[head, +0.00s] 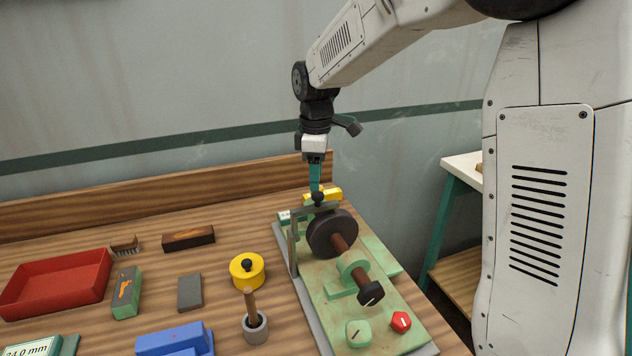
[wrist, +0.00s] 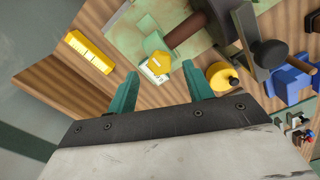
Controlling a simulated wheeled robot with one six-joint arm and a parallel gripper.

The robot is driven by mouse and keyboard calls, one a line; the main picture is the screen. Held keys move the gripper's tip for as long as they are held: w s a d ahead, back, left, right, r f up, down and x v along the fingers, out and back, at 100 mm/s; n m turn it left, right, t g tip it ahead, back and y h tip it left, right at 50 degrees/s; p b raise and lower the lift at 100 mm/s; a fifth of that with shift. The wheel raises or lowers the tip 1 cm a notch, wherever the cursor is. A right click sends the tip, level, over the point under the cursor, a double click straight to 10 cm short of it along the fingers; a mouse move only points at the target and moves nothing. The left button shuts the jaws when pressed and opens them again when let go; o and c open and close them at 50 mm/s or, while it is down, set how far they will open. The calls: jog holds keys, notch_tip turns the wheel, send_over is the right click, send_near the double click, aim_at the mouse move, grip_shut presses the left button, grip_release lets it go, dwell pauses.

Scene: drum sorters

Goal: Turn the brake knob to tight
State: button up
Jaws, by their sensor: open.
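The green machine base (head: 335,300) carries a dark drum (head: 332,233) on a brown shaft. In the wrist view, a yellow faceted knob (wrist: 161,64) sits by a white marked plate (wrist: 153,75); it may be the brake knob, but the plate's writing is unreadable. My gripper (head: 316,188) points down behind the drum, above the machine's far end. In the wrist view its teal fingers are apart and empty, with the knob showing between their tips; contact cannot be told. A red knob (head: 400,322) and a green dial (head: 358,333) sit at the near end.
A metal bracket with a black ball handle (head: 318,198) stands close to my gripper. A yellow bar (wrist: 90,52) lies near the table edge.

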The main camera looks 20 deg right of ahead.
jog(key=shift+f, duration=1.25)
jog(key=c, duration=1)
